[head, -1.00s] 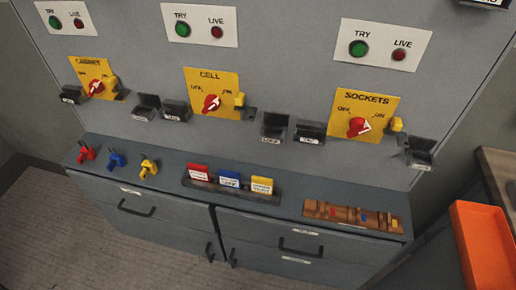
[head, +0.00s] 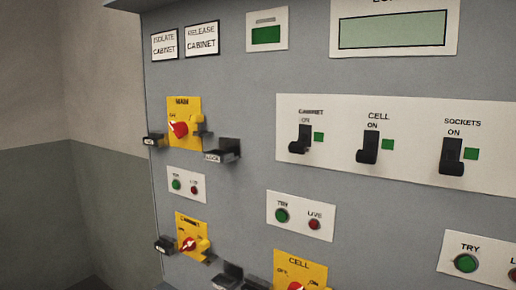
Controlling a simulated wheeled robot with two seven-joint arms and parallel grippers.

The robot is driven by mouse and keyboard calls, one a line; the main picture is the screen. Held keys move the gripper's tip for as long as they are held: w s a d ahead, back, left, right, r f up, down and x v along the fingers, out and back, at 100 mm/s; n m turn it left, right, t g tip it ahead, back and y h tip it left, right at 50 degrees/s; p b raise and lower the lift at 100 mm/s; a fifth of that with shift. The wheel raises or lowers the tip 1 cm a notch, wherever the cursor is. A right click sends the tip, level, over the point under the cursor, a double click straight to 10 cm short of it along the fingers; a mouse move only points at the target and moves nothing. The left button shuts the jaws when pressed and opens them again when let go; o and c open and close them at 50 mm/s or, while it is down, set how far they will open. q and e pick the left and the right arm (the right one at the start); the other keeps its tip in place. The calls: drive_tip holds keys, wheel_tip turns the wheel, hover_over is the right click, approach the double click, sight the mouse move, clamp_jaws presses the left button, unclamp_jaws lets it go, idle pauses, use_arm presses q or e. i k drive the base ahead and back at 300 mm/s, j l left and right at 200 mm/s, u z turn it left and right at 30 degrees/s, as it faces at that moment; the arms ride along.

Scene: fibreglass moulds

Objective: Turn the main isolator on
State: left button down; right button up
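The main isolator is a yellow plate marked MAIN (head: 185,108) on the upper left of the grey panel. Its red rotary knob (head: 179,129) has a white pointer that appears to lean up and left, towards the small lettering there; the exact setting is hard to read. Neither of my grippers is in view.
Below are the cabinet isolator (head: 188,245) and, partly cut off, the cell isolator (head: 300,270). Black levers for cabinet (head: 301,140), cell (head: 368,148) and sockets (head: 451,157) stick out at right, beside green lamps. A wall (head: 70,120) stands left of the panel.

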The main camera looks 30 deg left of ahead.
sight(181, 130)
drive_tip(key=u, duration=1.3)
